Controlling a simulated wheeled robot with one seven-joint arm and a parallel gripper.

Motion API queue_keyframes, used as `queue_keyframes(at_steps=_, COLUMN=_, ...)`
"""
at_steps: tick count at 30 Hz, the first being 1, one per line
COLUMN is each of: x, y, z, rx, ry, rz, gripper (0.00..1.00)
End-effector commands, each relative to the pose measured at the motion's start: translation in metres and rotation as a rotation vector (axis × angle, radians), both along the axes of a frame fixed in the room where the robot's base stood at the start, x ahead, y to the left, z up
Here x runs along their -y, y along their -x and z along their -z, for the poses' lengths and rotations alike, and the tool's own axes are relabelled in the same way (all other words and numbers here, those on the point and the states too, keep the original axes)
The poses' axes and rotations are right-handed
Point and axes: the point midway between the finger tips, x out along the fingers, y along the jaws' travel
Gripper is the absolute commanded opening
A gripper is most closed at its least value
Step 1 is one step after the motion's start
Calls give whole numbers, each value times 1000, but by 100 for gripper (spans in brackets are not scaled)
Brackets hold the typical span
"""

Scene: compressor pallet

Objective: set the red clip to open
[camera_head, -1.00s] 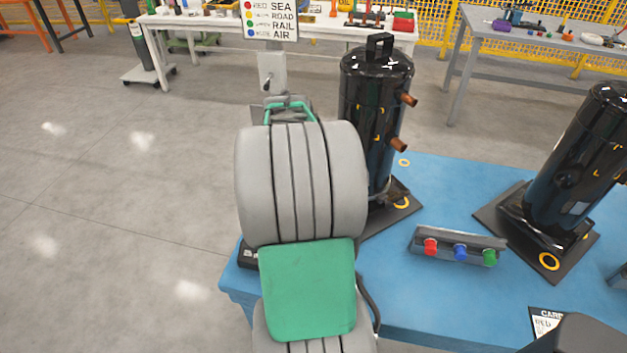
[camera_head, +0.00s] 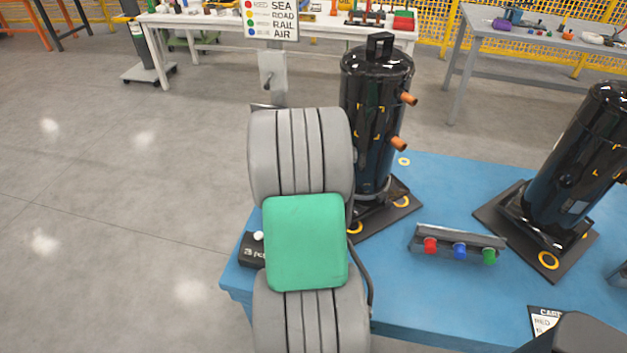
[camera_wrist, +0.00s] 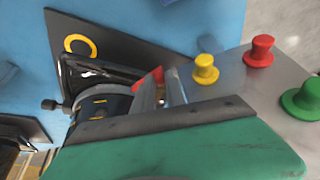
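In the wrist view, a small red angled piece (camera_wrist: 148,80), which may be the red clip, shows beside a dark round part with yellow marks. A pale metal piece stands right next to it; I cannot tell whether they touch. My gripper's green housing and dark bar fill the bottom of the wrist view, and its fingertips are not clear. In the head view my arm hides the gripper and the red piece. A grey bar (camera_head: 440,233) on the blue pallet carries a red knob (camera_head: 430,245), a blue knob (camera_head: 460,251) and a green knob (camera_head: 489,256).
A black compressor (camera_head: 375,105) stands just right of my arm; another (camera_head: 575,160) is farther right. A black box (camera_head: 250,252) sits at the left edge of the blue pallet (camera_head: 420,305). The wrist view shows yellow (camera_wrist: 205,68), red (camera_wrist: 260,50) and green knobs (camera_wrist: 300,102).

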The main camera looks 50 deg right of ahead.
Motion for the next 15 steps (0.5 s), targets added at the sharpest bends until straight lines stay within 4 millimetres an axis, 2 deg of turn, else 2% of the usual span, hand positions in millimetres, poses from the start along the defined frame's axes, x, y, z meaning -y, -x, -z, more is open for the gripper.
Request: queue_keyframes(at_steps=15, x=-1, y=3, z=0, rx=1, ry=0, rz=-42, gripper=0)
